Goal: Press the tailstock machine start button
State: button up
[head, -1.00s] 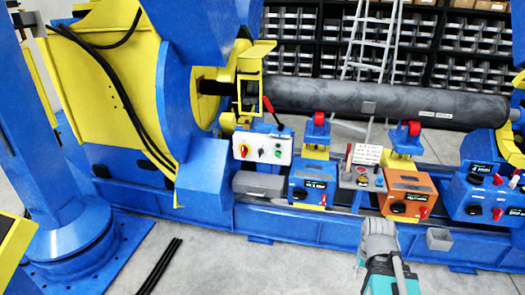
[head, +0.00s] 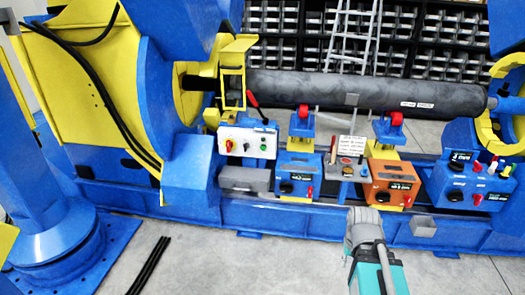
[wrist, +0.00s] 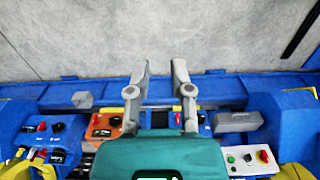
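The blue control box at the right end (head: 440,192), below the right end of the long grey roller, has black dials, red knobs and small coloured buttons on top; it also shows at the left in the wrist view (wrist: 28,142). Its lettering is too small to read, and I cannot tell which button is the tailstock start. A white panel (head: 247,148) at the left carries a green button (head: 248,147) and a red switch. My gripper (head: 363,222) is in front of the orange box, apart from every panel. In the wrist view its fingers (wrist: 162,66) are spread and empty.
An orange box (head: 376,178), a grey button box (head: 346,171) and another blue box (head: 293,165) stand along the blue machine rail (head: 300,217). The grey roller (head: 380,93) lies above them. The concrete floor (head: 225,265) in front is mostly clear, with black rods (head: 149,265) lying there.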

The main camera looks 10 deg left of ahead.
grip_shut()
dwell(1.0)
